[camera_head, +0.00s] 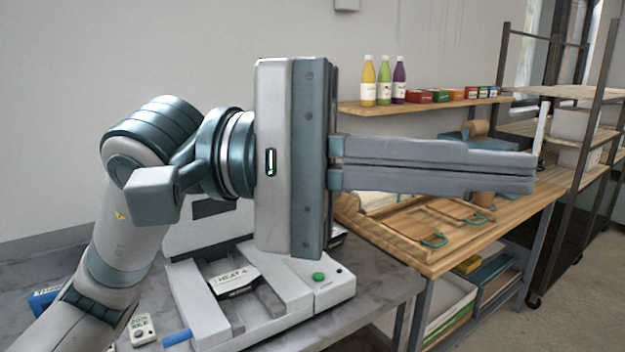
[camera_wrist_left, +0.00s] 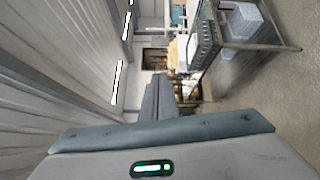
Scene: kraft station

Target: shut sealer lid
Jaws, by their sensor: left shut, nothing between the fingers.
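The sealer (camera_head: 245,307) stands on the grey table in the head view, a light grey machine with a green button (camera_head: 319,277) at its front right. Its lid (camera_head: 208,232) appears raised at the back, tilted up from the base; much of it is hidden behind my left gripper and arm. A packet marked HEAT (camera_head: 232,281) lies on the base. My left gripper (camera_head: 530,172) is shut and empty, its fingers pointing right, above and in front of the sealer, apart from the lid. The fingers also show in the left wrist view (camera_wrist_left: 167,95). My right gripper is not seen.
A wooden bench (camera_head: 450,262) with a board and green handles stands right of the table. Bottles and small boxes sit on a wall shelf (camera_head: 430,105). A small white box (camera_head: 142,329) and a blue item (camera_head: 177,338) lie at the table's front left. A dark rack (camera_head: 597,130) stands far right.

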